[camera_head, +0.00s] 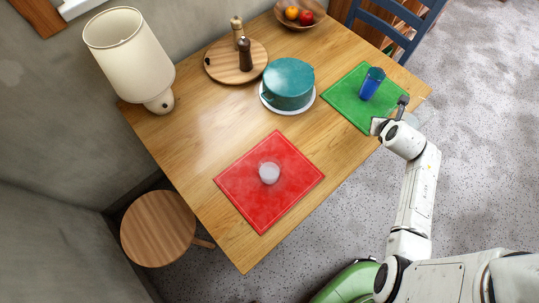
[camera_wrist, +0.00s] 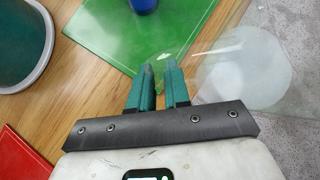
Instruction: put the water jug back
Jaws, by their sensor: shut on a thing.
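The water jug (camera_wrist: 240,72) is a clear see-through vessel at the right of the wrist view, with a pale round base. In the head view only a faint clear patch (camera_head: 412,119) shows beside my gripper (camera_head: 402,104), at the table's right edge. In the wrist view my gripper (camera_wrist: 161,82) is shut with a narrow gap between its teal fingers, on the jug's side nearest them. The grasped part, likely the handle, is too clear to make out.
A blue cup (camera_head: 372,83) stands on a green mat (camera_head: 345,99). A clear cup (camera_head: 269,173) stands on a red mat (camera_head: 262,211). A teal pot (camera_head: 290,83), a round board (camera_head: 222,69) with two mills, a fruit bowl (camera_head: 290,22) and a lamp (camera_head: 128,55) occupy the back.

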